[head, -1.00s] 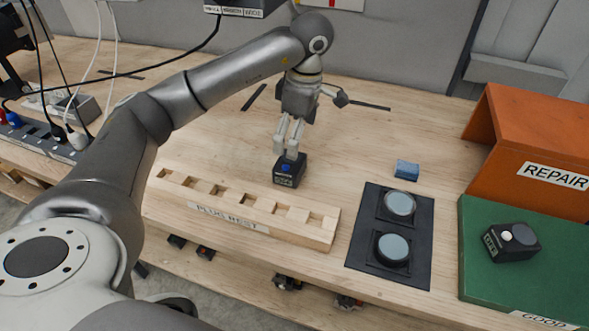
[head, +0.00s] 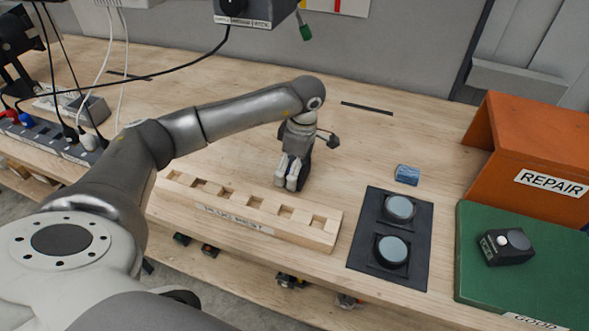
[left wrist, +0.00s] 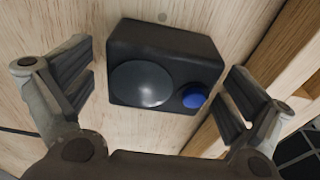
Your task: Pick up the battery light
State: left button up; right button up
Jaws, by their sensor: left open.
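The battery light is a small black box (left wrist: 165,65) with a round grey lens and a blue button, seen in the left wrist view on the wooden bench. In the head view, only a dark part of it (head: 306,168) shows beside my fingers, behind the wooden rack. My left gripper (head: 287,180) points down at it, low over the bench. In the left wrist view my left gripper (left wrist: 159,90) is open, with a finger on each side of the box and gaps visible. A similar black box with a white button (head: 506,246) sits on the green mat. My right gripper is not in view.
The slotted wooden "PLUG REST" rack (head: 250,213) lies just in front of my fingers. A black panel with two round discs (head: 365,233), a blue block (head: 407,175), the green GOOD mat (head: 560,275) and the orange REPAIR bin (head: 520,130) stand to the right. Cables hang at the left.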

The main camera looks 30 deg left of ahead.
pick_arm(q)
jog(key=shift+c, duration=0.4)
jog(key=c, duration=1.3)
jog(key=shift+c, duration=0.2)
jog(key=shift+r, duration=0.1)
jog(key=shift+r+b, duration=0.45)
jog(key=shift+r, duration=0.05)
jog(key=r, duration=0.1)
jog(key=r+b, duration=0.1)
jog(key=shift+s+d+r, duration=0.15)
jog(key=shift+s+r, duration=0.05)
jog(key=shift+r, duration=0.1)
jog(key=s+d+r+b, duration=0.1)
jog(key=s+d+r, duration=0.1)
jog(key=s+r, duration=0.2)
jog(key=shift+s+d+r, duration=0.2)
jog(key=shift+d+r, duration=0.2)
jog(key=shift+r, duration=0.5)
jog(key=s+d+r, duration=0.1)
jog(key=s, duration=0.1)
jog(key=s+d+r, duration=0.1)
jog(key=s+d, duration=0.1)
jog(key=s+d+r, duration=0.1)
jog(key=s, duration=0.2)
jog(key=shift+d+r, duration=0.25)
